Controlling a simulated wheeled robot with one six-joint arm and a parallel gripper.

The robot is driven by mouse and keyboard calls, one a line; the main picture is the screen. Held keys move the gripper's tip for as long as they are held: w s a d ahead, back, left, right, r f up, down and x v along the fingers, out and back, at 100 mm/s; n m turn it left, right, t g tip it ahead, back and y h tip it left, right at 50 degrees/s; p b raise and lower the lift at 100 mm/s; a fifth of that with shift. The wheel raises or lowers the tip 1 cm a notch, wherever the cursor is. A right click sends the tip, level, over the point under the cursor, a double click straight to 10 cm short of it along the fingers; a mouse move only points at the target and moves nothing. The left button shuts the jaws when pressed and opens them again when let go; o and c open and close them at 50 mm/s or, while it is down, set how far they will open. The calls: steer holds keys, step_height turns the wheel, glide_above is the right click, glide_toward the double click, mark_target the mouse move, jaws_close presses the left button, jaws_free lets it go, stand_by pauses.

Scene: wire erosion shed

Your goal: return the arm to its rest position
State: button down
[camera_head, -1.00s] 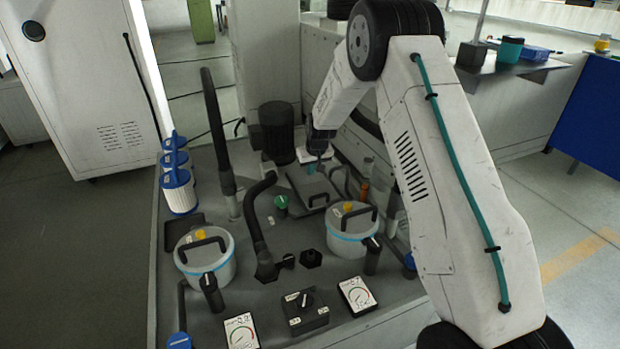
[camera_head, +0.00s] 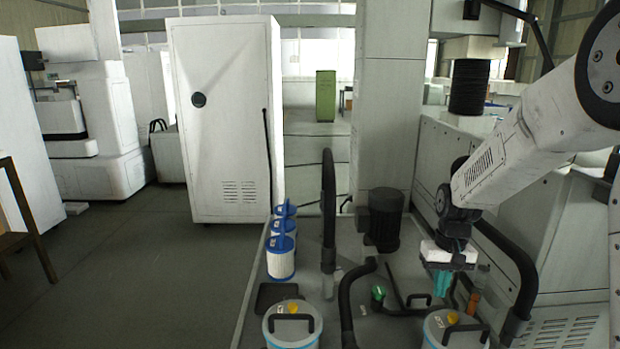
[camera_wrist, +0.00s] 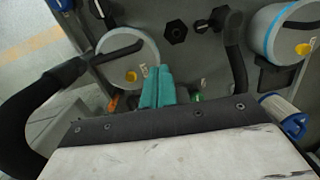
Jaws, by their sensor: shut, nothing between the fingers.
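My arm reaches in from the right edge of the head view and bends down at the wrist. My gripper (camera_head: 442,286) has short teal fingers below a white block, above the right part of the grey platform. In the wrist view the teal fingers (camera_wrist: 157,88) are together, with nothing held between them. Behind them lie a round lidded canister (camera_wrist: 128,62) and the platform. I cannot tell the exact gap between the fingertips and the things below.
Two canisters (camera_head: 293,325) (camera_head: 452,330) stand at the platform's near side. A dark motor (camera_head: 385,218), an upright black hose (camera_head: 328,215) and blue-white filters (camera_head: 281,256) stand on it. A thick hose (camera_head: 520,275) curves right of my gripper. A white cabinet (camera_head: 225,120) stands behind; floor at left is clear.

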steer(key=s+a+r, duration=0.1)
steer(key=s+r, duration=0.4)
steer(key=s, duration=0.5)
steer(key=s+a+r+t, duration=0.1)
steer(key=s+r, duration=0.5)
steer(key=s, duration=0.4)
steer(key=s+a+r+t, duration=0.1)
steer(key=s+r, duration=0.4)
steer(key=s, duration=0.6)
steer(key=shift+a+r+n+h, duration=0.25)
steer(key=shift+a+n+h, duration=0.05)
steer(key=shift+a, duration=0.1)
